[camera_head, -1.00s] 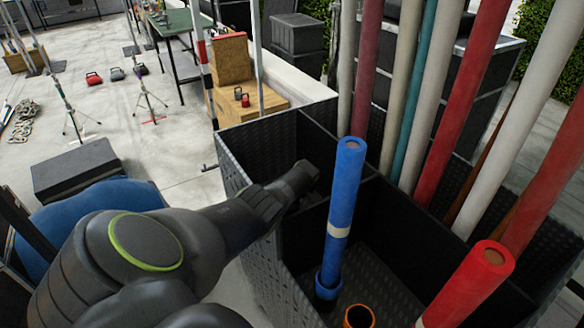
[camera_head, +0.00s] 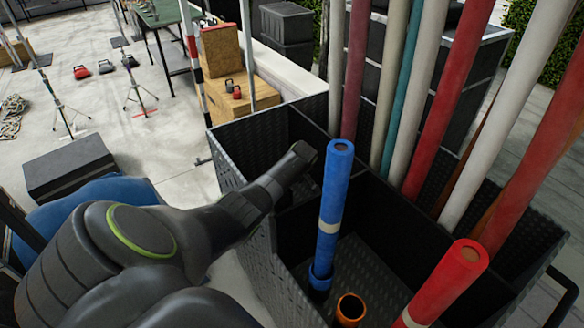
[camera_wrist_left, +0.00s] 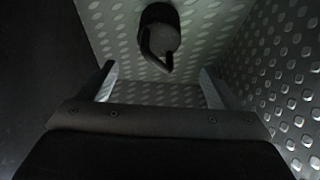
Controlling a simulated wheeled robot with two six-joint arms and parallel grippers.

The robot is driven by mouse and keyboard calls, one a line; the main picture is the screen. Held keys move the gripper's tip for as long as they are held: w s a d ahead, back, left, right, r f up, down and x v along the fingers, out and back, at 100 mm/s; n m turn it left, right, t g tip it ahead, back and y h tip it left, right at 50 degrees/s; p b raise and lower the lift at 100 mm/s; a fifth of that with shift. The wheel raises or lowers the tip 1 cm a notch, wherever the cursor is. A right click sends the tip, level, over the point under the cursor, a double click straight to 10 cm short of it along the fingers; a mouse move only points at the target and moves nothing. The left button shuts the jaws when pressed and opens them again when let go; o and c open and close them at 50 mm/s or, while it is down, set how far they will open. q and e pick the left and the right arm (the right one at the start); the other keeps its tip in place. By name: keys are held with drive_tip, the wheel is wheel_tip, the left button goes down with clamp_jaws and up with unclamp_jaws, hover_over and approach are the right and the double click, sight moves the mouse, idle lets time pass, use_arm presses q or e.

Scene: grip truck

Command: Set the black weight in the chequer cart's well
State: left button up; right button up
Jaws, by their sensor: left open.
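The chequer cart (camera_head: 222,158) is a black, diamond-plate bin with several compartments, in the middle of the head view. My right gripper is out of view.
A blue pole (camera_head: 335,190) stands beside my wrist in the cart, and a red pole (camera_head: 445,280) at the front right. Several tall poles fill the back right. Chequer walls (camera_wrist_left: 285,80) rise close around the gripper.

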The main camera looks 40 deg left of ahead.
use_arm(q)
drive_tip(key=shift+v, duration=2.6)
